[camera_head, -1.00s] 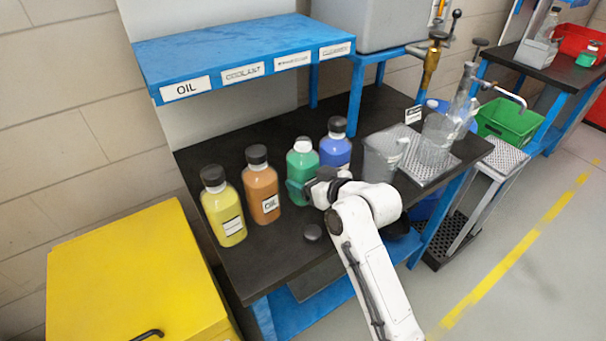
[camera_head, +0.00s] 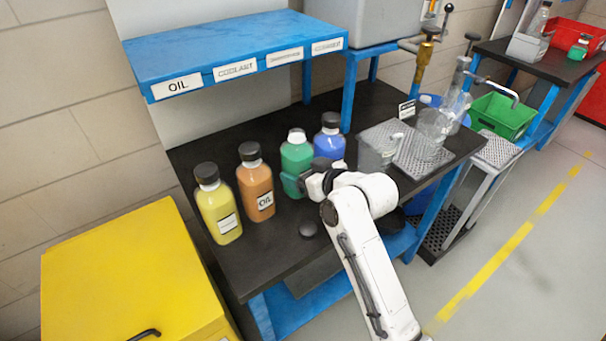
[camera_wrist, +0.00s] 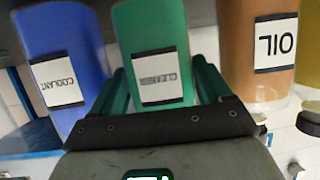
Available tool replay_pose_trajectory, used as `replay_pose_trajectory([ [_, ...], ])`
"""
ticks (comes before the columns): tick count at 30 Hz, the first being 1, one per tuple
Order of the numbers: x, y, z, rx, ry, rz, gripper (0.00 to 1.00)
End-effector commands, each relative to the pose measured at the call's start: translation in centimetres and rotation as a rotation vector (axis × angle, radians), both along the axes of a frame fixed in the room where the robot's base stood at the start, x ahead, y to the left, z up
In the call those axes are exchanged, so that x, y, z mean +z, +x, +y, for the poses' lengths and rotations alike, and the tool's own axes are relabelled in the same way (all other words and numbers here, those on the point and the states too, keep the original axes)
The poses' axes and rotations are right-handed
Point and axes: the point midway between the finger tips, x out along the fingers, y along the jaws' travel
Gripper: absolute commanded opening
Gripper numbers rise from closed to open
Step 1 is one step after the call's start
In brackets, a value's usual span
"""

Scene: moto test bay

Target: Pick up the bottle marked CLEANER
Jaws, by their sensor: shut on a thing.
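The green bottle marked CLEANER (camera_head: 297,156) stands upright on the dark bench, between the orange and blue bottles. Its white top has no dark cap on it. In the wrist view the green bottle (camera_wrist: 158,45) is upside down in the picture, with its CLEANER label facing the camera. My gripper (camera_head: 296,184) is shut on the green bottle, with one finger on each side of it. The wrist view shows the fingers of my gripper (camera_wrist: 163,92) against its sides. I cannot tell whether its base is off the bench.
The orange OIL bottle (camera_head: 256,185) and a yellow bottle (camera_head: 217,207) stand left. The blue COOLANT bottle (camera_head: 330,138) is close on the right. A loose dark cap (camera_head: 308,230) lies in front. A blue labelled shelf (camera_head: 230,50) overhangs behind. A clear jug (camera_head: 377,152) stands right.

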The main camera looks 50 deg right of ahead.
Motion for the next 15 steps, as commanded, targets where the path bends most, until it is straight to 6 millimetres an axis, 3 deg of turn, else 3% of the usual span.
replay_pose_trajectory([
  [7,2.1,0.0,0.0,0.000,-0.004,-0.006,0.23],
  [15,4.1,-1.7,0.5,-0.001,-0.002,-0.006,0.23],
])
